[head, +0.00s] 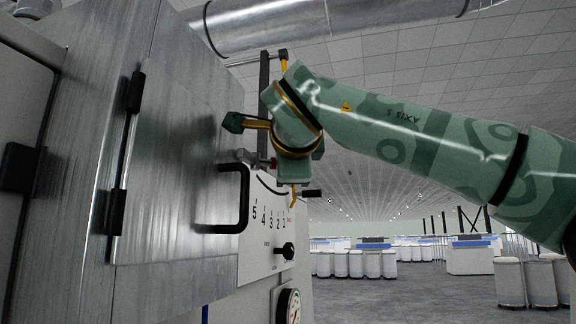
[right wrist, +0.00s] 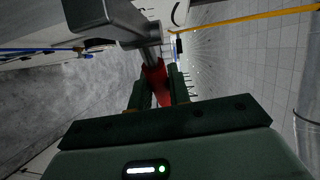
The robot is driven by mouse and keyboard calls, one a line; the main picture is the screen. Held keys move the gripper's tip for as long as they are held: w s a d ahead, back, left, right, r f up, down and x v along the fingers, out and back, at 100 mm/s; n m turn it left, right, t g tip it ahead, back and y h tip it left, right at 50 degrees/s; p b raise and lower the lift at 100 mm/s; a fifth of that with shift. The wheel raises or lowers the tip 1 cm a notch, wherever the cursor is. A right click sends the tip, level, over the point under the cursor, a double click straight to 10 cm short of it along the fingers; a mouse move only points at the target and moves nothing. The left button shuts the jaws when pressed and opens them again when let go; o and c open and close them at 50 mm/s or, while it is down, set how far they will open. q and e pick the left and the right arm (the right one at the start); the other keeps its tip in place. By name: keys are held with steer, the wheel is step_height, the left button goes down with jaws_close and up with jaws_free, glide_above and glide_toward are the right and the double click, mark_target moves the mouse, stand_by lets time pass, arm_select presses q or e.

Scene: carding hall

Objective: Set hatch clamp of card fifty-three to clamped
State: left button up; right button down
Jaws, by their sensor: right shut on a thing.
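The hatch clamp (head: 246,156) is a grey metal piece with a red grip at the right edge of the steel hatch door (head: 180,150), just above its black pull handle. In the right wrist view the clamp's metal arm (right wrist: 125,30) runs into the red grip (right wrist: 157,82), which lies between my fingers. My right gripper (right wrist: 160,92) is shut on that grip. In the head view my green wrist covers most of the gripper and part of the clamp. I cannot tell whether the clamp is clamped. My left gripper is not in view.
Right of the hatch is a panel (head: 262,235) with a scale numbered 5 to 1, a black lever (head: 312,193), a black knob (head: 286,251) and a gauge (head: 288,306). A large duct (head: 270,25) runs overhead. White cans (head: 510,282) stand far off across open floor.

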steer(key=c, duration=1.3)
jaws_free()
steer(key=shift+d, duration=0.15)
steer(key=s+r+b, duration=0.1)
steer(key=s+b, duration=0.4)
steer(key=s, duration=1.1)
steer(key=shift+r+b, duration=0.3)
steer(key=shift+b, duration=0.1)
